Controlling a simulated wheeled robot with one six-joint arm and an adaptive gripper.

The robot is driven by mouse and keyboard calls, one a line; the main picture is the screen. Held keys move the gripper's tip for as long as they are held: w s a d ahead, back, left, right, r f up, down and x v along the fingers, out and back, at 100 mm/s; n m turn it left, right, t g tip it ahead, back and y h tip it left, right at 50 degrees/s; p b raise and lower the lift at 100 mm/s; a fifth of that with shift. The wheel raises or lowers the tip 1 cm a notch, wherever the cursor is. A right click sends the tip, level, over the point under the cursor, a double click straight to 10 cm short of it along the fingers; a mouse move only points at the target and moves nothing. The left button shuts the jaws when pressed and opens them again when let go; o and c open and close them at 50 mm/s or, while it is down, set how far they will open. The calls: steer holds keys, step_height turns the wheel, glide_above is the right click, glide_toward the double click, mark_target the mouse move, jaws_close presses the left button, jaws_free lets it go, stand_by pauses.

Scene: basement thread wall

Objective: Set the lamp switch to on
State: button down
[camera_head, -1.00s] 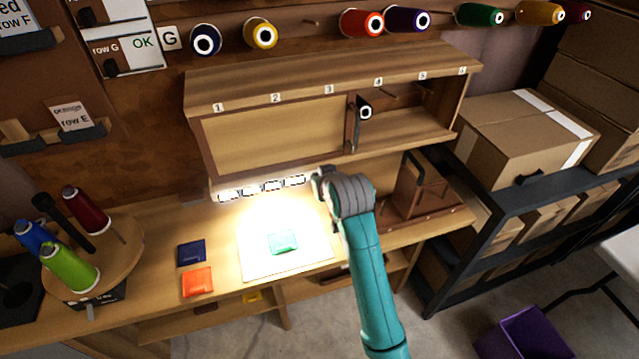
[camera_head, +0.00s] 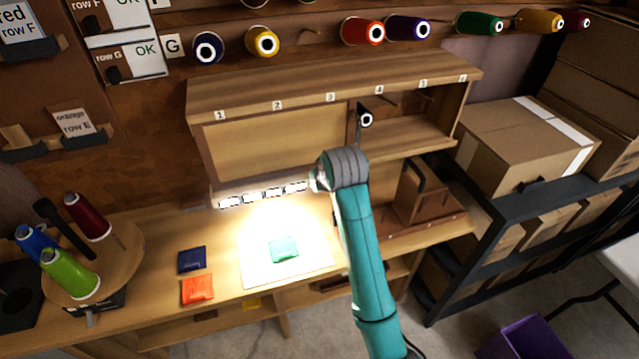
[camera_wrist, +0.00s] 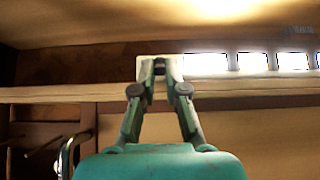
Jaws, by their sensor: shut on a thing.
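The lamp is a row of bright white segments (camera_head: 264,193) under the shelf's front edge, and it is lit. It also shows in the wrist view as bright panels (camera_wrist: 252,62) at the upper right. A small pale switch plate (camera_wrist: 145,68) sits at the left end of these panels in the wrist view. My gripper (camera_wrist: 160,68) has its fingertips together at this plate, shut on the switch. The fingertips cover the switch lever, so its position cannot be read. In the head view my arm hides the gripper's fingers.
A shelf unit (camera_head: 330,85) with numbered places stands above the lit workbench (camera_head: 222,240). A pale sheet (camera_head: 255,270) with a green packet lies under the light. A spool stand (camera_head: 125,240) is at left. Cardboard boxes (camera_head: 505,150) fill a rack at right.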

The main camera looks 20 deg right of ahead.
steer(key=c, duration=1.2)
jaws_free()
steer(key=v, duration=1.2)
steer(key=shift+f, duration=0.1)
